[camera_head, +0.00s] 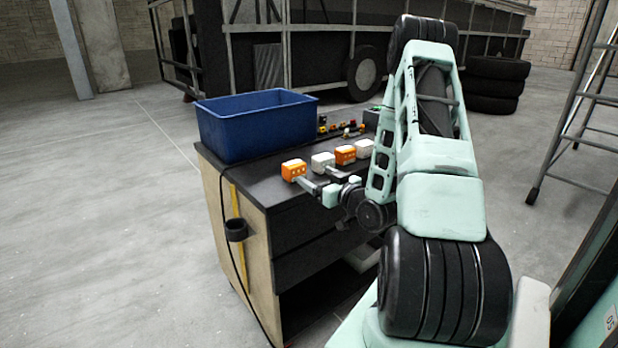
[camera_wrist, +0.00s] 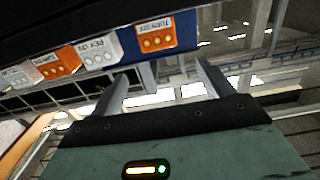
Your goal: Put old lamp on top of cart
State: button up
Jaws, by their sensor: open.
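A row of block-shaped lamps stands along the front edge of the black top of the cart (camera_head: 262,187). From left to right they are an orange lamp (camera_head: 294,170), a white lamp (camera_head: 323,161), another orange lamp (camera_head: 345,154) and another white lamp (camera_head: 365,148). I cannot tell which is the old lamp. My gripper (camera_head: 318,177) is open and empty at the front of the row, by the leftmost lamps. In the wrist view, my gripper (camera_wrist: 160,74) has its fingers apart, with the orange "TURN 12V" lamp (camera_wrist: 157,34) beyond them.
A blue crate (camera_head: 250,138) fills the cart's back left. Small coloured parts (camera_head: 338,128) lie behind the lamps. A ladder (camera_head: 575,130) and stacked tyres (camera_head: 493,85) stand right. The left floor is clear.

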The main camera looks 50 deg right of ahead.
jog(key=w+a+n+g+y, duration=0.1)
jog(key=w+a, duration=0.1)
jog(key=a, duration=0.1)
jog(key=w+a+n+g+y, duration=0.1)
jog(key=w+a, duration=0.1)
jog(key=a, duration=0.2)
jog(key=w+a+n+g+y, duration=0.1)
jog(key=w+a+y, duration=0.1)
jog(key=w+a, duration=0.1)
jog(key=shift+w+a+f, duration=0.1)
jog(key=shift+a, duration=0.6)
jog(key=s+a+r+n+g+y, duration=0.1)
jog(key=s+a+n+g, duration=0.2)
jog(key=a, duration=1)
jog(key=s+a+r+n+g+y, duration=0.1)
jog(key=s+a+g, duration=0.3)
jog(key=a, duration=0.8)
jog(key=s+a+r+n+g, duration=0.1)
jog(key=s+a+g, duration=0.1)
jog(key=s, duration=0.5)
jog(key=s+a+r+n+g, duration=0.1)
jog(key=s+a+g, duration=0.2)
jog(key=s+a, duration=0.2)
jog(key=s+a+r+n+g+h, duration=0.1)
jog(key=s+a, duration=0.3)
jog(key=s, duration=0.4)
jog(key=shift+s+r+g, duration=0.4)
jog(key=shift+r+g, duration=0.15)
jog(key=shift+g, duration=0.15)
